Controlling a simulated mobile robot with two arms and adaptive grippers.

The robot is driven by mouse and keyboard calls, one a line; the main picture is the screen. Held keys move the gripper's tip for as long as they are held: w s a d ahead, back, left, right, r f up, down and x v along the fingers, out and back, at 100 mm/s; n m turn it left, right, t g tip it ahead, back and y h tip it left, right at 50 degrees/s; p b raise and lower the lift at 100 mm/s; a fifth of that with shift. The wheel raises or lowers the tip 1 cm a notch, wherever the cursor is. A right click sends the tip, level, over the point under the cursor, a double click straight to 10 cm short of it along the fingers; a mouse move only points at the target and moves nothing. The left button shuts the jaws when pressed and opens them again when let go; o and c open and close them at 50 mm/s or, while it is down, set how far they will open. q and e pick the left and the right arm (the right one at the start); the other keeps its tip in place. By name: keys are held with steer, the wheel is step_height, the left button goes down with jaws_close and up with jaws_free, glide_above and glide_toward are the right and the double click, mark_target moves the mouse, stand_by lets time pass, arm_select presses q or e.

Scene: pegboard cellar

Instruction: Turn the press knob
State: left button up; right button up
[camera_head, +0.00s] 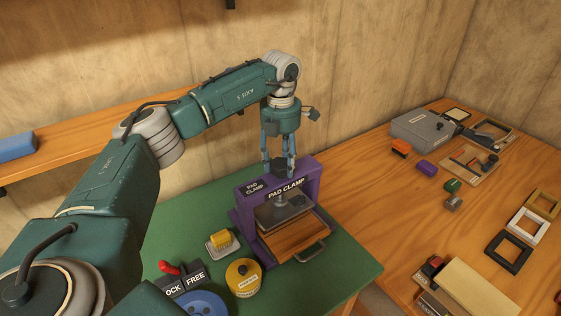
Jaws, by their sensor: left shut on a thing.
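The purple press (302,173), lettered PAD CLAMP, stands on the green table top. A dark knob (279,167) sits at the top of its frame, partly hidden by my fingers. My left gripper (278,159) points straight down over the press and is shut on the knob. Below the knob, a grey pressure plate (284,210) hangs level above a wooden drawer-like bed (297,237) with a metal handle. I cannot tell whether plate and bed touch. My right gripper is not in view.
In front of the press lie a LOCK/FREE panel with a red lever (170,268), a yellow round tin (243,277), a blue disc (202,305) and a yellow block on a tray (221,241). The wooden bench at right holds a grey box (421,130) and several frames.

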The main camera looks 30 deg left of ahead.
arm_select(q)
steer(key=n, duration=0.3)
steer(key=shift+w+a+r+n, duration=0.1)
steer(key=shift+w+r+n, duration=0.1)
steer(key=shift+r+n, duration=0.15)
steer(key=n, duration=0.3)
steer(key=shift+n, duration=0.35)
steer(key=n, duration=0.3)
steer(key=shift+n+p, duration=0.3)
steer(key=n, duration=0.3)
steer(key=shift+n, duration=0.3)
steer(key=n+p, duration=0.1)
steer(key=n, duration=0.5)
steer(key=shift+w, duration=0.1)
steer(key=n, duration=0.6)
steer(key=shift+a, duration=0.1)
steer(key=o, duration=1)
steer(key=shift+f, duration=0.1)
steer(key=shift+o, duration=0.9)
steer(key=shift+f, duration=0.1)
